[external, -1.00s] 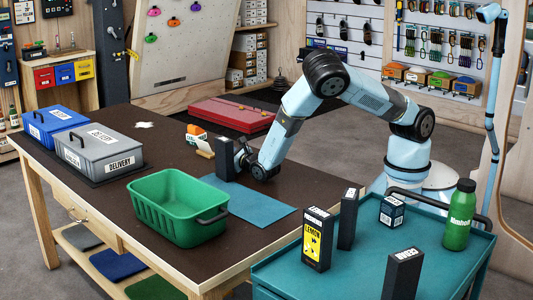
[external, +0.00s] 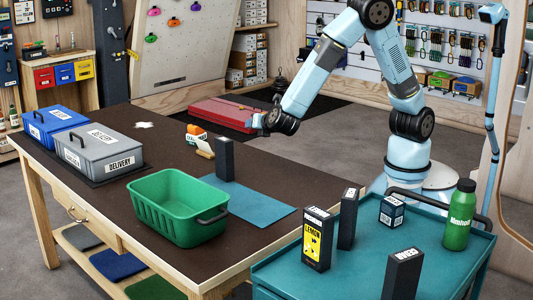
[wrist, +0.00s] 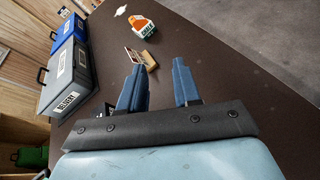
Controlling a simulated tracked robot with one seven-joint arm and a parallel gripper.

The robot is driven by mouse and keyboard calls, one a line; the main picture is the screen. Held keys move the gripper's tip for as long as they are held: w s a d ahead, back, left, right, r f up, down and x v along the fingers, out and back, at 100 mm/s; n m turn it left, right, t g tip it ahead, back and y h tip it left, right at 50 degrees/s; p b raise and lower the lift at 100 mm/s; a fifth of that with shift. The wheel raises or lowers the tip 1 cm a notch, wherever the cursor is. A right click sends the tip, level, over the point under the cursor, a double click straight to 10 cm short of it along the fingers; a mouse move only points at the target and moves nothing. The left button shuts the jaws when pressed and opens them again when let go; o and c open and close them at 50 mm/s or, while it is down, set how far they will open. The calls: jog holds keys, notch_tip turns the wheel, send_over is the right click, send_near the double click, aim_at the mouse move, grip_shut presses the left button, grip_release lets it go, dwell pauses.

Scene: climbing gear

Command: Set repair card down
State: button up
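A small pale wooden stand (external: 205,153) with a card-like piece on it is on the brown worktable, behind a dark upright box (external: 224,160). In the wrist view it shows as a tan block (wrist: 150,61) with a small printed card (wrist: 134,57) against it. I cannot read the card. My gripper (external: 262,122) is raised above the table's far right edge. Its two blue fingers (wrist: 160,84) are apart with nothing between them, and the stand lies beyond the left fingertip. The dark box stands at the blue mat's (external: 255,200) far left end.
An orange-and-white chalk box (external: 195,135) stands just behind the stand. A green basket (external: 178,207), a grey delivery box (external: 100,148) and a blue box (external: 55,122) occupy the table's left and front. A teal cart (external: 360,260) holds several cartons and a green bottle (external: 459,216).

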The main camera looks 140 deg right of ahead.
jog(key=s+a+r+m+t+y, duration=0.3)
jog(key=s+a+r+y, duration=0.1)
jog(key=a, duration=0.9)
jog(key=s+a+r+m+t+y, duration=0.3)
jog(key=s+a+r, duration=0.4)
jog(key=a, duration=0.7)
jog(key=s+a+r+m+t+y, duration=0.4)
jog(key=a+r, duration=0.4)
jog(key=a, duration=0.6)
jog(key=shift+s+a+m+y, duration=0.2)
jog(key=shift+s+m+y, duration=0.2)
jog(key=shift+s+y, duration=0.6)
jog(key=shift+w, duration=0.2)
